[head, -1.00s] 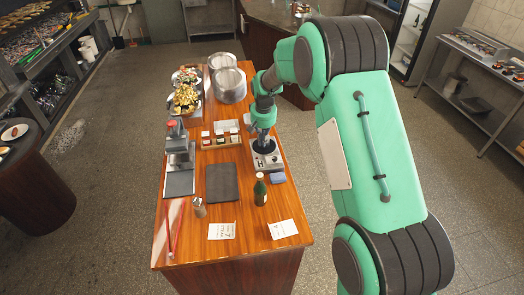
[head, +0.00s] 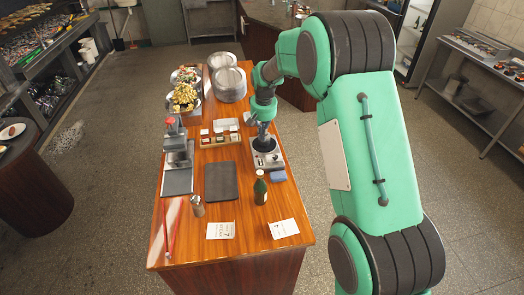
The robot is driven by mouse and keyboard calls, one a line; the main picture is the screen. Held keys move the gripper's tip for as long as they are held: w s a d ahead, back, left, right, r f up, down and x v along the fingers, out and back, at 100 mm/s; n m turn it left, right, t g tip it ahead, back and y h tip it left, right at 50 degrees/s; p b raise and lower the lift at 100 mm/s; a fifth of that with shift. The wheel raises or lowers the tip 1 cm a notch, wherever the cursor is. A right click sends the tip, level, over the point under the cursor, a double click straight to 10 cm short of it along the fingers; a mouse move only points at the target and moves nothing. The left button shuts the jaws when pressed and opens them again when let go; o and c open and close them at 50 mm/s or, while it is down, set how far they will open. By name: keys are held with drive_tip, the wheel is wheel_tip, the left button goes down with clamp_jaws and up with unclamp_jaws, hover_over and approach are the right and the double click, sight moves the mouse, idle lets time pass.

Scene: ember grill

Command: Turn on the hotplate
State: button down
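The hotplate (head: 267,160) is a small grey unit with a round black plate on top. It sits near the right edge of the wooden table (head: 225,255), with its control face toward the near side. My gripper (head: 262,135) points down over the far part of the hotplate. It is small and dark here, so I cannot tell whether its fingers are open or whether they touch the hotplate. Details of the hotplate's controls are too small to read.
A blue cloth (head: 278,176) and a green bottle (head: 260,188) stand close on the hotplate's near side. A dark board (head: 221,181) and a box of small jars (head: 220,139) lie to its left.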

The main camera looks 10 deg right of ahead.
sight(262, 162)
drive_tip(key=f, duration=0.4)
drive_tip(key=w+f, duration=0.1)
drive_tip(key=f, duration=0.8)
drive_tip(key=shift+w, duration=0.25)
drive_tip(key=shift+f, duration=0.45)
drive_tip(key=shift+w, duration=0.1)
drive_tip(key=shift+w+f+b, duration=0.15)
drive_tip(key=shift+f+b, duration=0.25)
drive_tip(key=shift+f, duration=0.05)
drive_tip(key=shift+s+f, duration=0.1)
drive_tip(key=shift+s, duration=0.85)
drive_tip(key=shift+r, duration=0.25)
